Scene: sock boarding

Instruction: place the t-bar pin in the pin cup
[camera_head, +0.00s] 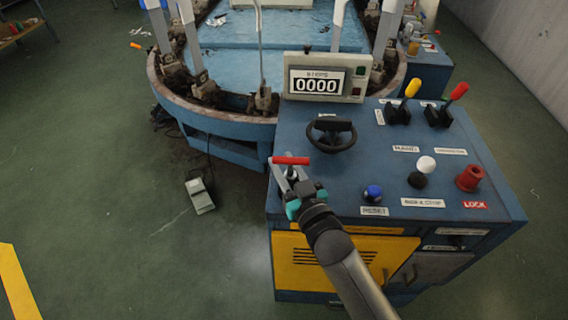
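The t-bar pin (291,160) shows as a red crossbar at the front left corner of the blue console, with a short metallic part below it. My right gripper (289,174) is at this pin, its two grey fingers spread on either side of the part under the crossbar. The fingers look apart, and contact with the pin is not clear. A red cup-like piece (468,178) stands at the console's right side beside the LOCK label. It may be the pin cup, but I cannot tell for sure. My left gripper is not in view.
The console top (330,190) carries a black handwheel (331,132), a blue button (373,193), a white-topped knob (424,168), a yellow lever (408,98) and a red-topped lever (448,102). A counter display (325,77) stands behind. A pedal (200,195) lies on the floor left.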

